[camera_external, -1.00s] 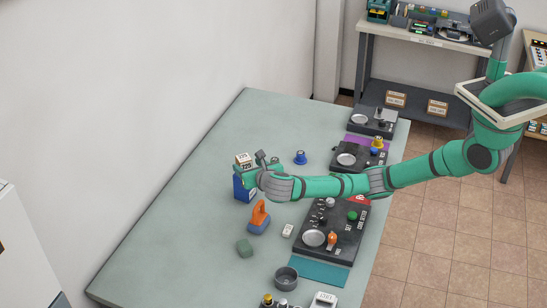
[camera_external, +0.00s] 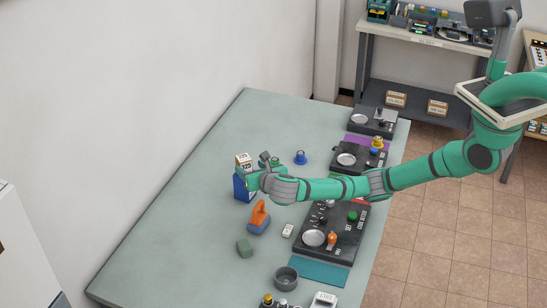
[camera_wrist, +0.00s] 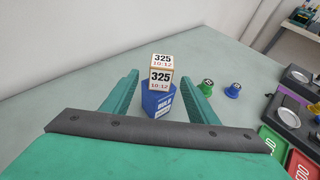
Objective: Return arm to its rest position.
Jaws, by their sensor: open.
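My gripper (camera_external: 258,174) is over the far left part of the table, with my arm stretched out from the right. In the wrist view my gripper (camera_wrist: 159,92) has its two green fingers spread apart, with nothing held between them. Ahead of the fingers, a white and tan block marked 325 (camera_wrist: 161,77) sits on a blue block (camera_wrist: 157,103). In the external view the marked block (camera_external: 243,161) and the blue block (camera_external: 243,189) stand right beside the gripper, partly hidden by it. I cannot tell whether the fingers touch them.
A blue knob-shaped piece (camera_external: 300,157) stands behind the gripper. The table's left part is clear.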

